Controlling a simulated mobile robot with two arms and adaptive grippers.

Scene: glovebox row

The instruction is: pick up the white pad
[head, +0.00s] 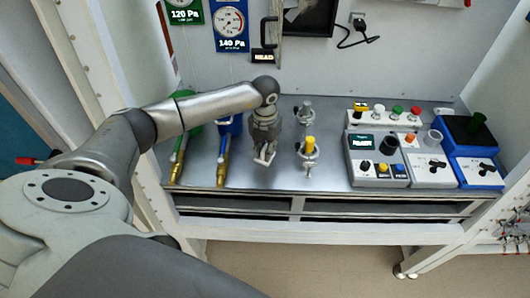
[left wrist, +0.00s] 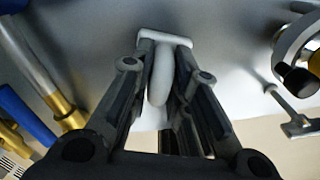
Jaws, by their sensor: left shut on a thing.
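The white pad (left wrist: 166,36) shows in the left wrist view as a pale flat bar with a rounded grip below it. My left gripper (left wrist: 164,62) is shut on it, with one dark finger on each side of the grip. In the head view the left gripper (head: 264,149) points down over the grey bench top (head: 258,178), and the white pad (head: 265,158) shows at its fingertips. I cannot tell whether the pad touches the bench. My right gripper is in neither view.
A brass-ended tool with a green handle (head: 181,158) and one with blue (head: 223,165) lie left of the gripper. Control boxes (head: 376,160) fill the right side. The bench's front edge is near.

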